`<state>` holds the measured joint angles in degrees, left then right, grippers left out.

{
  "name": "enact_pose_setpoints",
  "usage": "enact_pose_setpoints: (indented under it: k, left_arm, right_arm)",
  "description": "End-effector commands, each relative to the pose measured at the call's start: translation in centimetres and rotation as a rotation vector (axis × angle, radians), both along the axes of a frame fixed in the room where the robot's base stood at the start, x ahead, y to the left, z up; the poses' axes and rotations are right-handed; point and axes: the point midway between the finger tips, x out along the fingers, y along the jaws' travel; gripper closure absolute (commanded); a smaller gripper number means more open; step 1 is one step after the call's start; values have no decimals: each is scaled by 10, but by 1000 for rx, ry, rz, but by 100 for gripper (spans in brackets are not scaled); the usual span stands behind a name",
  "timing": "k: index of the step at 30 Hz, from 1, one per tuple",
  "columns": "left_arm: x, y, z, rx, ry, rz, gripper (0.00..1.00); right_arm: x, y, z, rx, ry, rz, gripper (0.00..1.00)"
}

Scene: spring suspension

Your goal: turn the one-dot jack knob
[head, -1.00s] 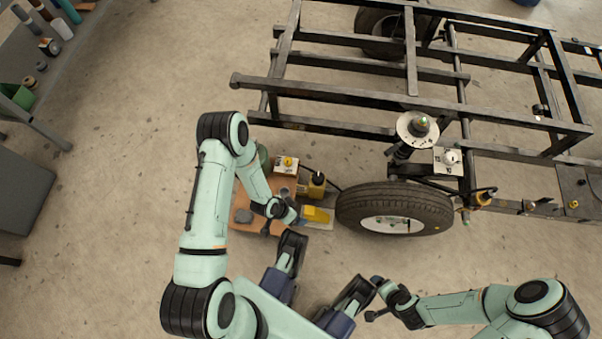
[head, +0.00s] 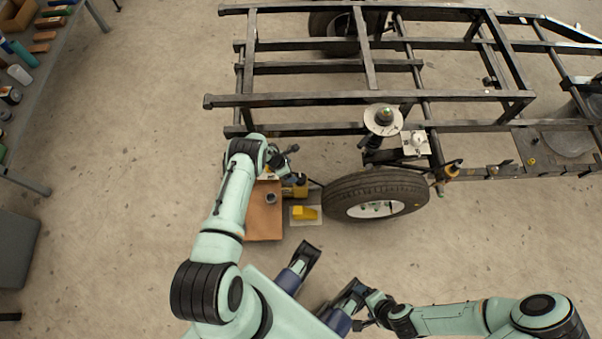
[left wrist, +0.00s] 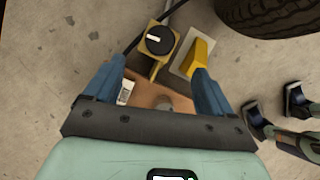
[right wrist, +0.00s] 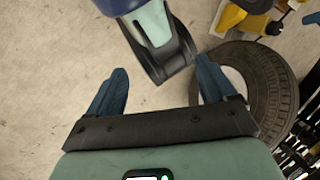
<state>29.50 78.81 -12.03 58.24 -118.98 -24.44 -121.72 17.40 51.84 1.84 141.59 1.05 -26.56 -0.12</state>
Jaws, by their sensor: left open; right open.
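A yellow box with a round black knob (left wrist: 160,40) on top shows in the left wrist view; the knob has a white bar mark. I cannot make out any dots on it. In the head view the yellow box (head: 297,191) is partly hidden by my left gripper (head: 292,166). That gripper is open; in the left wrist view its fingertips (left wrist: 157,66) are apart, with the knob slightly beyond them and nothing held.
A yellow block (head: 304,212) sits on a pale plate right of a brown board (head: 263,222). A black steel frame (head: 300,100) lies beyond, with a white-plated knob (head: 416,139).

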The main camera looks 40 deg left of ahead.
Motion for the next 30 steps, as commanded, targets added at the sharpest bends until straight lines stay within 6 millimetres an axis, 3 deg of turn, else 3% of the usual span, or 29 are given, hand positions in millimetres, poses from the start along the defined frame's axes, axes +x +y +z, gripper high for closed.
enact_pose_setpoints:
  k: [5,19,24,30]
  left_arm:
    - [6,-6,-25,2,1,-12,16]
    - [34,-25,-105,-1,2,-7,16]
    - [38,-27,-115,-1,1,-5,16]
    - [41,-29,-121,-1,0,-4,16]
  right_arm:
    - [17,-8,-18,-22,-45,-20,16]
    - [91,-47,-77,-121,-238,-101,16]
    - [68,-50,-94,-120,-161,-99,16]
    - [55,-51,-104,-118,-117,-99,16]
